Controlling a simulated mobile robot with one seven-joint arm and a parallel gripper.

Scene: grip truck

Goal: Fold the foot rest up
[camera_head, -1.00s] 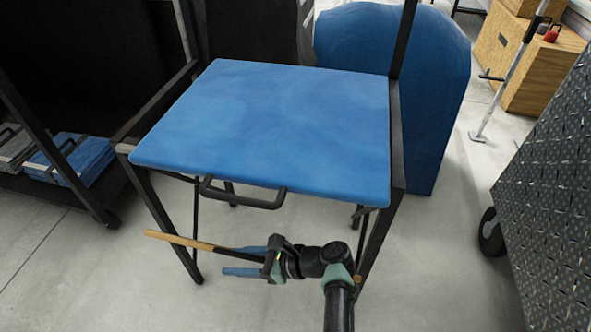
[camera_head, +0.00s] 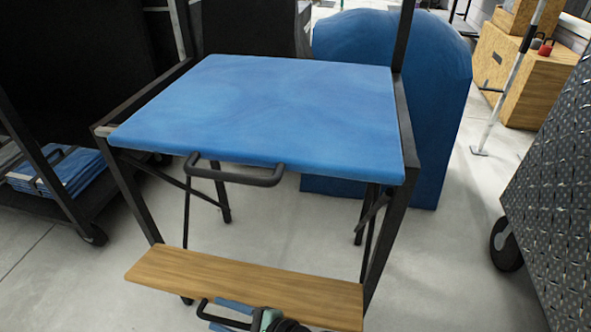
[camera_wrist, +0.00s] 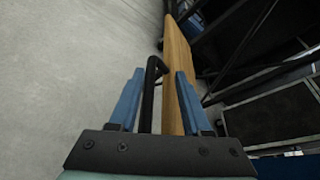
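The foot rest is a wooden board (camera_head: 245,283) low on the front of the blue-seated chair (camera_head: 265,115). Its broad face shows in the head view. A black handle (camera_head: 204,309) is on its front side. My gripper (camera_head: 232,314) is at this handle, partly cut off by the bottom edge. In the wrist view, my gripper (camera_wrist: 158,95) has its two blue fingers apart. The black handle (camera_wrist: 150,80) runs between them, nearer the left finger. The board (camera_wrist: 178,60) passes by the right finger. I cannot tell whether a finger touches the handle.
A second black handle (camera_head: 232,172) sticks out from the seat's front edge, above the foot rest. A dark cart with blue folded pads (camera_head: 62,172) stands left. A dark wheeled metal case (camera_head: 550,190) stands right, and a large blue padded piece (camera_head: 400,80) behind. The floor between is clear.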

